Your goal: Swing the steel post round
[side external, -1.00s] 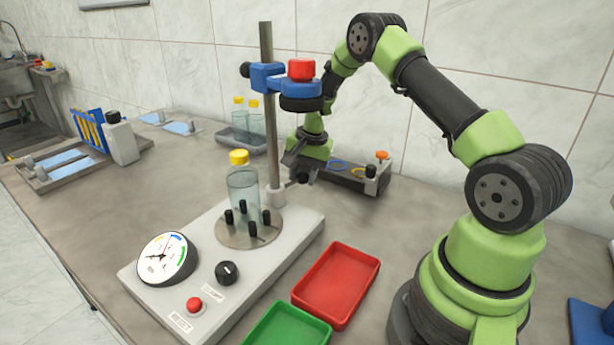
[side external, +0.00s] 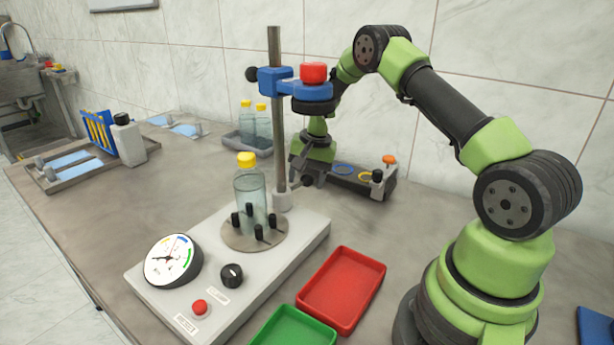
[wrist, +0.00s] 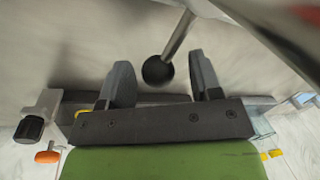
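The steel post (side external: 276,130) stands upright at the back of the white feeder base (side external: 300,235). It carries a blue clamp arm (side external: 276,80) with a red cap-like part (side external: 313,72) on its head, pointing right. My gripper (side external: 306,180) is low behind and right of the post's foot; its fingers are small and dark there. In the wrist view, my gripper (wrist: 160,62) is open. A thin steel rod (wrist: 178,36) ends in a black ball (wrist: 158,71) that appears between the fingers, with gaps on both sides. Whether the ball lies at fingertip depth is unclear.
A bottle with a yellow cap (side external: 247,160) stands among black pegs on the round plate (side external: 227,236). A gauge (side external: 172,260) and knob are in front. Red (side external: 342,290) and green (side external: 290,328) trays lie right of the base. A fixture (side external: 375,188) sits behind my gripper.

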